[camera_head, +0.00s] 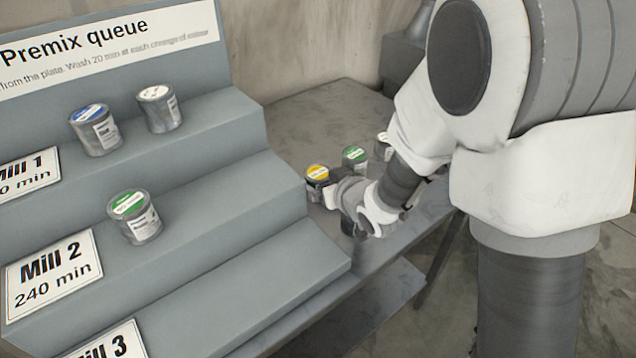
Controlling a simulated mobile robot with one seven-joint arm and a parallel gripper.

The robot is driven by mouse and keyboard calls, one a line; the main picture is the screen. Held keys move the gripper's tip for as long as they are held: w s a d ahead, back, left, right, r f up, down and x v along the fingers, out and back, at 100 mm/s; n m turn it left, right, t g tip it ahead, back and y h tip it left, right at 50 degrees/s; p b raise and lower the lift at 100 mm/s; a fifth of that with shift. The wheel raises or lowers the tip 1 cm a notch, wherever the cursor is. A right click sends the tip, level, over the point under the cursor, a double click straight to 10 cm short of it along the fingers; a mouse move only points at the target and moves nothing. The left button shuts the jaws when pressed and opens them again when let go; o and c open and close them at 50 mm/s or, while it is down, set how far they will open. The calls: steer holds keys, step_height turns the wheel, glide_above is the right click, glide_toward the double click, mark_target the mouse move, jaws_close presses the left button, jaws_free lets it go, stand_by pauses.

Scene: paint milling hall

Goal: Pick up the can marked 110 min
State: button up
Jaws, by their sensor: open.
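Several small metal cans are in view, and their minute markings are too small to read, so I cannot tell which is the 110 min can. A yellow-lidded can (317,180), a green-lidded can (355,157) and a partly hidden white-lidded can (383,141) stand on the table beside the rack. My gripper (336,208) is open, low over the table, just in front of and right of the yellow-lidded can. My wrist hides part of that can and the fingers; I cannot tell whether they touch it.
The grey stepped rack (215,228) fills the left. It holds a blue-lidded can (97,130) and a white-lidded can (159,108) on an upper step, and another green-lidded can (134,217) on the Mill 2 step. The table (318,108) is clear behind the cans.

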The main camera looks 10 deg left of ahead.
steer(key=c, duration=1.5)
steer(key=shift+w, duration=0.1)
